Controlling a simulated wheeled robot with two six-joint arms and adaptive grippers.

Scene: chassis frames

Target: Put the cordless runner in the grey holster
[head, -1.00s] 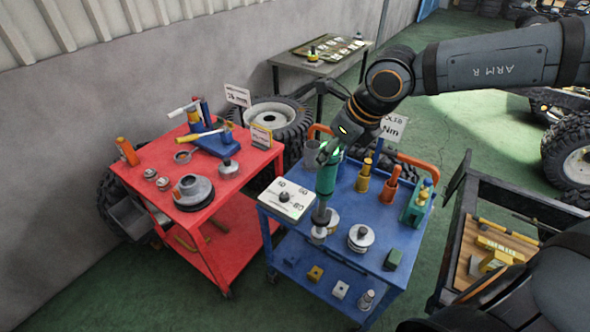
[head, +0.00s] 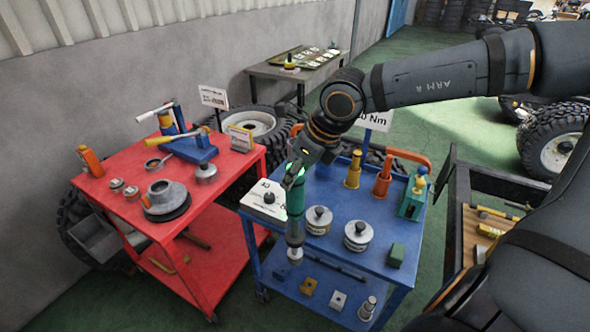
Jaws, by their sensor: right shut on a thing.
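The cordless runner (head: 295,203) is a green tool with a dark grey lower end. My right gripper (head: 296,172) is shut on its upper part and holds it nearly upright, nose down, by the front left of the blue cart (head: 340,201). The runner's lower end overlaps the cart's front edge in the picture; I cannot tell its height. I cannot make out the grey holster now; the gripper and wrist cover the cart's back left corner, where a grey cup showed earlier. My left gripper is not in view.
Beside the runner are a white panel (head: 264,201) and two round metal canisters (head: 318,219) (head: 357,236). Yellow (head: 353,170) and orange (head: 383,177) holders and a green block (head: 397,254) stand further right. A red cart (head: 128,206) with tools is to the left.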

